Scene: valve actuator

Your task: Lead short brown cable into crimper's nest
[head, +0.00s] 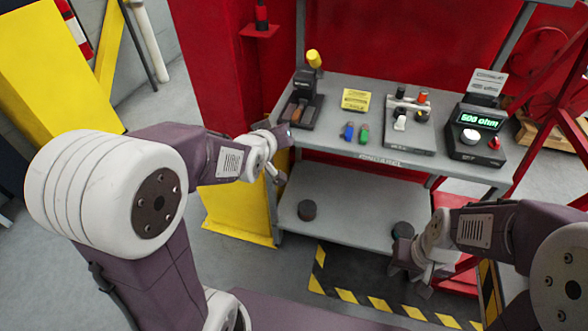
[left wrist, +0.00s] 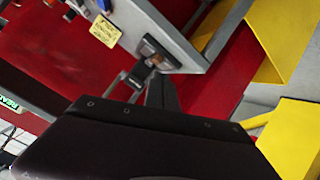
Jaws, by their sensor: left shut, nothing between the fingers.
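The crimper (head: 306,98) is a black press with a yellow-knobbed lever at the back left of the grey bench. A small brown piece (head: 298,111), which may be the short brown cable, shows at its front left; I cannot tell whether it lies in the nest. The crimper also shows in the left wrist view (left wrist: 150,66). My left gripper (head: 284,136) is at the bench's left edge, just in front of the crimper; its dark fingers (left wrist: 162,93) are shut and empty. My right gripper (head: 409,279) is open and empty, low before the bench's right side.
A yellow post stands left.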

